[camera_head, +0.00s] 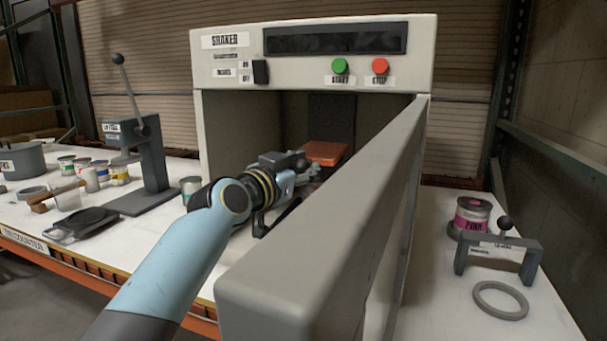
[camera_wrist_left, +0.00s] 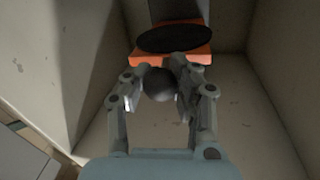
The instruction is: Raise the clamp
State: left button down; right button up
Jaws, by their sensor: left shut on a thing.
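The clamp is an orange block (camera_head: 325,152) inside the open chamber of the shaker (camera_head: 235,150). In the left wrist view the orange clamp (camera_wrist_left: 145,57) has a dark round pad on top and sits against a grey column (camera_wrist_left: 180,10) at the back. A dark round knob (camera_wrist_left: 160,85) is in front of it. My left gripper (camera_wrist_left: 168,72) is inside the chamber, with its fingers shut around the knob. In the head view my left gripper (camera_head: 312,168) reaches in past the open door, and the knob is hidden there. My right gripper is not in view.
The open shaker door (camera_head: 325,230) stands close to the right of my left arm. A lever press (camera_head: 145,150), a black scale-like tray (camera_head: 82,224) and several cans are on the left counter. A pink-labelled can (camera_head: 472,214) and a grey ring (camera_head: 500,300) are at right.

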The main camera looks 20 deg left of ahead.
pick_arm(q)
jog(key=shift+r, duration=0.45)
jog(key=c, duration=1.1)
grip_release()
jog(key=shift+o, duration=0.7)
jog(key=shift+s, duration=0.2)
jog(key=shift+f, duration=0.2)
jog(key=v, duration=1.2)
